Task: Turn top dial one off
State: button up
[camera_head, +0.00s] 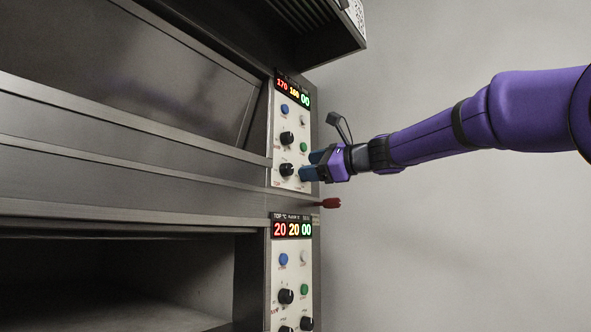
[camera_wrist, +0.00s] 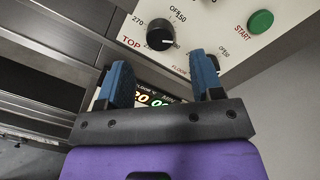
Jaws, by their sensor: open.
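The dial labelled TOP (camera_wrist: 160,37) is a black knob on the upper oven's pale panel; its white mark points right, away from the OFF print above it. It appears to be the lower-left knob (camera_head: 286,169) in the head view. My gripper (camera_head: 306,167) has blue fingers and is in front of the panel's lower right part, just right of that knob. In the wrist view my gripper (camera_wrist: 164,82) is open and empty, its fingertips below the dial. I cannot tell whether they touch the panel. The right finger partly hides the FLOOR dial (camera_wrist: 214,62).
A green START button (camera_wrist: 261,22) is right of the dial. Another black knob (camera_head: 287,138) sits above. The upper display (camera_head: 292,92) shows 170, 168, 00; the lower display (camera_head: 293,230) shows 20, 20, 00. A red-tipped handle (camera_head: 331,203) juts out below my gripper.

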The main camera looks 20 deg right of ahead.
aim_at(290, 170)
jog(key=shift+x, duration=2.4)
jog(key=c, duration=0.9)
jog(key=shift+n, duration=0.3)
jog(key=n, duration=0.4)
jog(key=shift+n, duration=0.3)
jog(key=n+h, duration=0.1)
jog(key=n, duration=0.5)
jog(key=shift+f, duration=0.1)
jog(key=shift+n, duration=0.3)
